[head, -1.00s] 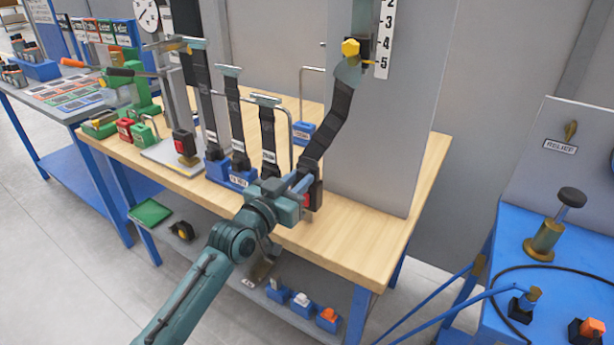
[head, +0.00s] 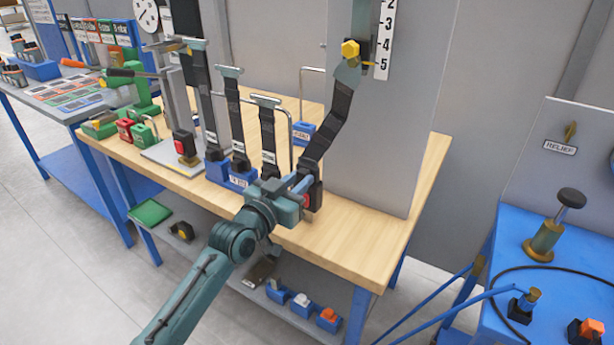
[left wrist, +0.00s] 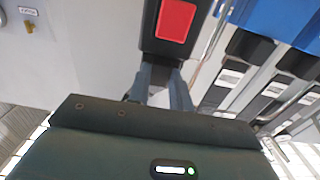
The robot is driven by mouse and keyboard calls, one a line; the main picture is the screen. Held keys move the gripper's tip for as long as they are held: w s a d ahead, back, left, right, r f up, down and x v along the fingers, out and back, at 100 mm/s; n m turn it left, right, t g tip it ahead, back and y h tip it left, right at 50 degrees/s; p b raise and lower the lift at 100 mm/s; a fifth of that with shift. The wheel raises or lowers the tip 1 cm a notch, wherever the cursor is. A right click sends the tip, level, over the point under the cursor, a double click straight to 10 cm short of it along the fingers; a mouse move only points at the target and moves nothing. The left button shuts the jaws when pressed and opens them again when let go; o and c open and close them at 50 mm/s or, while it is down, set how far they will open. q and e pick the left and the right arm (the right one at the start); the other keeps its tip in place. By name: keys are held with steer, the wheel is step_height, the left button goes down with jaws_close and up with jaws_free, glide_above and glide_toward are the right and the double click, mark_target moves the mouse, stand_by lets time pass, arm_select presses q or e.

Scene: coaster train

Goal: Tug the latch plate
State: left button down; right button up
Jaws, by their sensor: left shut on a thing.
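A black belt strap (head: 335,118) hangs from a bracket with a yellow bolt (head: 350,49) on the grey upright panel. Its lower end meets a black buckle with a red button (head: 307,200) at the table's front. The buckle's red button (left wrist: 175,20) also shows large in the left wrist view. My left gripper (head: 298,186) is shut at the join of strap and buckle. In the left wrist view its fingers (left wrist: 164,80) close at the end of the buckle. The latch plate is mostly hidden by the fingers, and I cannot tell how far it sits in the buckle.
Several other straps stand in blue blocks (head: 240,180) just left of my gripper. A thin metal hoop (head: 290,130) rises close by. The wooden tabletop (head: 350,232) is clear to the right. A blue bench (head: 570,265) with a black-knobbed plunger (head: 545,238) stands at the right.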

arm_select(q)
steer(key=shift+r, duration=0.4)
steer(key=c, duration=1.5)
jaws_free()
steer(key=shift+c, duration=0.2)
steer(key=o, duration=0.4)
steer(key=shift+f, duration=0.1)
steer(key=shift+c, duration=0.2)
steer(key=shift+f, duration=0.1)
steer(key=shift+s+a, duration=0.15)
steer(key=shift+s, duration=0.05)
steer(key=b+v, duration=0.1)
steer(key=v, duration=1.2)
steer(key=s+a+f+n+g+y, duration=0.2)
steer(key=s+a+f+y, duration=0.1)
steer(key=s+f, duration=0.7)
steer(key=s+a+f+n+g+y+p, duration=0.1)
steer(key=s+a+f+y, duration=0.3)
steer(key=s+f, duration=0.6)
step_height(320, 180, down, 4)
steer(key=shift+a+r+n+g, duration=0.2)
steer(key=shift+a+n+g, duration=0.35)
steer(key=shift+a, duration=0.2)
